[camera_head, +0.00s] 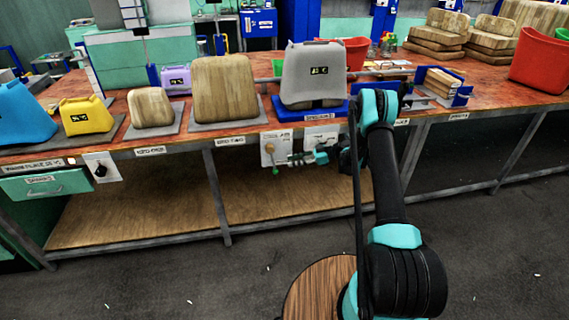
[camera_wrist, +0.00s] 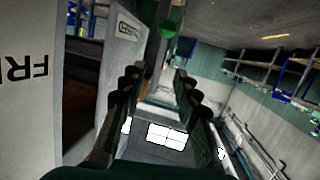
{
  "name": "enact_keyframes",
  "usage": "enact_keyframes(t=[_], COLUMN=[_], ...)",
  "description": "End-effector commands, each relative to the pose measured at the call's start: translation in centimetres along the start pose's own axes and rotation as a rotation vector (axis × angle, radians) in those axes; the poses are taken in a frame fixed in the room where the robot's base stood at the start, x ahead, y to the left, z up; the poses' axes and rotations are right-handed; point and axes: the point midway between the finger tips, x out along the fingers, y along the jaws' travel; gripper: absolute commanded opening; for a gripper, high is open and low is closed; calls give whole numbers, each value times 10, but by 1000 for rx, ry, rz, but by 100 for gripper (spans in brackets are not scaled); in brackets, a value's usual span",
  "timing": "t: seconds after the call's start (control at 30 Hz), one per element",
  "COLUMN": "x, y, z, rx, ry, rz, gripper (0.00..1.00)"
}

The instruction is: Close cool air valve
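A white valve panel (camera_head: 267,135) hangs under the front edge of the bench, with a brass-coloured fitting and a small green part (camera_head: 276,170) at its lower end. A second white panel (camera_head: 322,132) is just to its right, partly hidden by my arm. My gripper (camera_head: 295,159) is in front of these panels, pointing left toward the first one. In the wrist view my gripper (camera_wrist: 157,78) has its two fingers apart with nothing between them. A round green knob (camera_wrist: 171,24) shows ahead of the fingertips, not touching them. I cannot tell how far the valve is turned.
The bench (camera_head: 180,140) has metal legs and a low wooden shelf (camera_head: 140,205). A grey press block (camera_head: 314,75) stands above the panels. In the wrist view a lettered white panel (camera_wrist: 30,95) is close to the left finger. The floor (camera_head: 480,230) at right is clear.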

Motion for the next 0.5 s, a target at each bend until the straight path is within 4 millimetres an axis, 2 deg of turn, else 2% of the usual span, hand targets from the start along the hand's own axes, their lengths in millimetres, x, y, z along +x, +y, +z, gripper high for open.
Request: enact_keyframes(t=[0.03,0.2,0.33,0.5], x=[-12,-40,-52,-58], y=[0,0,0,0], z=[0,0,0,0], rx=[1,2,1,1], ry=[0,0,0,0], rz=[2,1,0,-1], gripper=[31,31,31,31])
